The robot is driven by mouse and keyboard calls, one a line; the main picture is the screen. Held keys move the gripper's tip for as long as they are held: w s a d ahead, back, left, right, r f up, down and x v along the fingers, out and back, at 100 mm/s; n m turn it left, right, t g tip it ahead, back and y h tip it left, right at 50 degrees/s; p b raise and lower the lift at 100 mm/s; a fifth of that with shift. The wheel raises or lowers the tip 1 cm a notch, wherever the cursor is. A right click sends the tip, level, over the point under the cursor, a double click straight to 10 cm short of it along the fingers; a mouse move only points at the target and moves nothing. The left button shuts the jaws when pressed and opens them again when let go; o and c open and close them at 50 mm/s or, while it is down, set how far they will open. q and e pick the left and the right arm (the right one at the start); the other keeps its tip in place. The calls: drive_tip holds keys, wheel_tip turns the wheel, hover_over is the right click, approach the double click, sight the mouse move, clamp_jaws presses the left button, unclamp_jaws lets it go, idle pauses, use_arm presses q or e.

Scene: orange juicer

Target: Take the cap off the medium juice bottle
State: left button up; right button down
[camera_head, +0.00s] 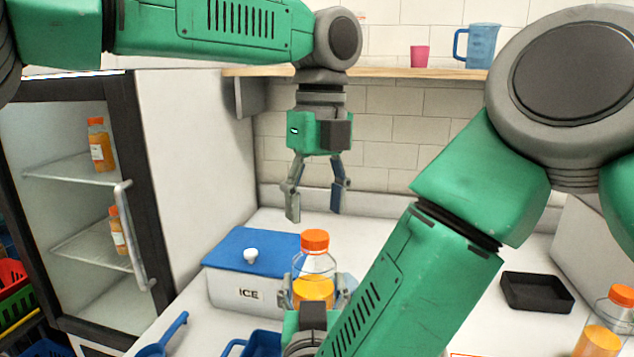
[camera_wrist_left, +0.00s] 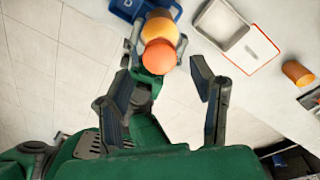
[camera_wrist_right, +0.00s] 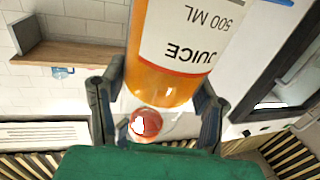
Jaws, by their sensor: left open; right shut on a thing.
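The juice bottle (camera_head: 314,265) is clear with orange juice inside and an orange cap (camera_head: 314,240) on top. My right gripper (camera_head: 318,290) is shut around its body and holds it upright in front of the ice box. In the right wrist view the bottle (camera_wrist_right: 180,70) sits between the fingers, its label reading JUICE 500 ML. My left gripper (camera_head: 315,205) is open and empty, pointing down above the cap and apart from it. In the left wrist view the cap (camera_wrist_left: 160,57) shows beyond the fingertips, closer to the left finger.
A white ice box with a blue lid (camera_head: 252,242) stands behind and left of the bottle. Blue scoops lie at the counter's front. A black tray (camera_head: 525,292) and another juice bottle (camera_head: 598,340) are at right. More bottles stand in the fridge (camera_head: 100,148) at left.

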sight(318, 233)
use_arm(q)
drive_tip(key=shift+s+f, duration=0.15)
drive_tip(key=shift+f, duration=2)
drive_tip(key=shift+c, duration=0.4)
clamp_jaws()
drive_tip(key=n, duration=0.4)
drive_tip(key=shift+n, duration=0.4)
drive_tip(key=n, duration=1)
drive_tip(key=shift+n, duration=0.3)
drive_tip(key=n, duration=0.4)
drive_tip(key=shift+d+r, duration=0.1)
